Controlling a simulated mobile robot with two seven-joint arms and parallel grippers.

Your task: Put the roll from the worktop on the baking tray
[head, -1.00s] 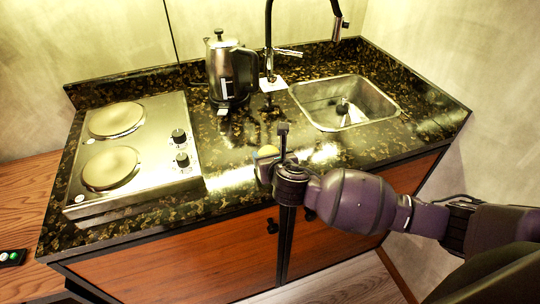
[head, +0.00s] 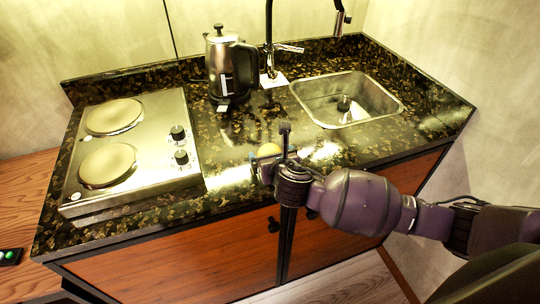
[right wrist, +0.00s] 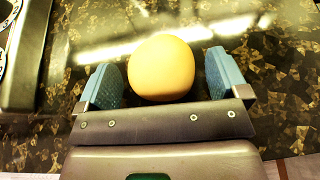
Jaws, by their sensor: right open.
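The roll (right wrist: 162,68) is a round yellow-tan thing on the dark speckled worktop (head: 235,135). In the right wrist view it lies between the two blue-padded fingers of my right gripper (right wrist: 163,80), with a gap on each side. In the head view the roll (head: 268,149) shows small and partly hidden behind my right gripper (head: 268,160), near the worktop's front edge. My right gripper is open. I see no baking tray in these frames. My left gripper is out of view.
A two-plate hob (head: 135,150) stands at the left of the worktop. A steel kettle (head: 226,68) stands at the back, beside a black tap (head: 270,50). A sink (head: 346,98) is at the right. A wooden surface (head: 22,205) is at the far left.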

